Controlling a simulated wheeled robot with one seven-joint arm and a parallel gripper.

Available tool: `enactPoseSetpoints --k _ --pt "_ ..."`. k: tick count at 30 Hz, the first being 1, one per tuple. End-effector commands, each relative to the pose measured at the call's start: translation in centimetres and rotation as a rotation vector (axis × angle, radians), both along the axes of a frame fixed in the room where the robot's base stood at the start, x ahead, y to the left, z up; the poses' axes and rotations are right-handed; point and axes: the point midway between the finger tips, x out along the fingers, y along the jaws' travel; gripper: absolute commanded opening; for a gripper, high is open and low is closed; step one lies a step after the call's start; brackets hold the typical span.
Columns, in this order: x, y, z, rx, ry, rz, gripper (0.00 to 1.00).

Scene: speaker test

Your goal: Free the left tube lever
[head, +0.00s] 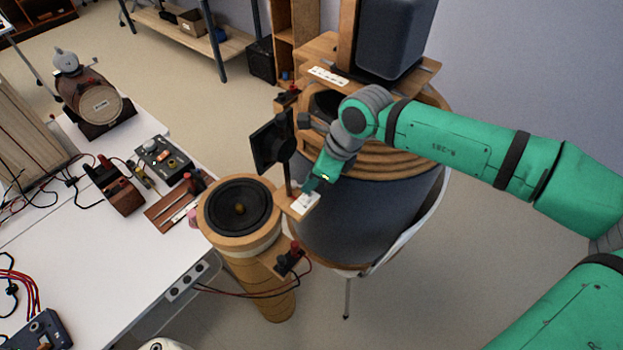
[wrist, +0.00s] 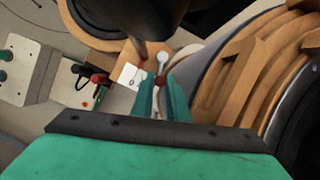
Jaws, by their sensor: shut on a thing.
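The left tube (head: 262,272) is a wooden cylinder with a black speaker cone (head: 238,206) facing up in its top. A wooden bracket with a white label (head: 303,202) juts from its right side; the label also shows in the wrist view (wrist: 130,76). My gripper (head: 311,186) is above this bracket, its fingers pointing down. In the wrist view my gripper (wrist: 163,92) is shut on the lever (wrist: 162,56), a thin pale piece with a rounded end and a red part between the fingers. The lever's lower part is hidden by the fingers, and the head view does not show it clearly.
A dark post with a square black panel (head: 272,143) stands close left of my gripper. A larger ringed wooden drum (head: 385,155) is close on the right. A white bench (head: 110,255) is at left.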

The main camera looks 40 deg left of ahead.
Motion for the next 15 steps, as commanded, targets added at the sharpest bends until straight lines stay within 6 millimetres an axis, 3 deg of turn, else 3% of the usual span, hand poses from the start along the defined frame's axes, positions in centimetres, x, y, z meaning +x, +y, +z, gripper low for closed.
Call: enactPoseSetpoints --k 1,2,4,15 --pt "-0.11 0.08 0.01 0.001 0.002 0.002 0.0" --pt "-0.12 0.08 0.01 0.001 0.002 0.002 0.19" --pt "-0.11 0.07 0.01 0.001 0.002 0.002 0.33" --pt "0.03 -0.13 0.4 0.001 0.0 0.001 0.33"
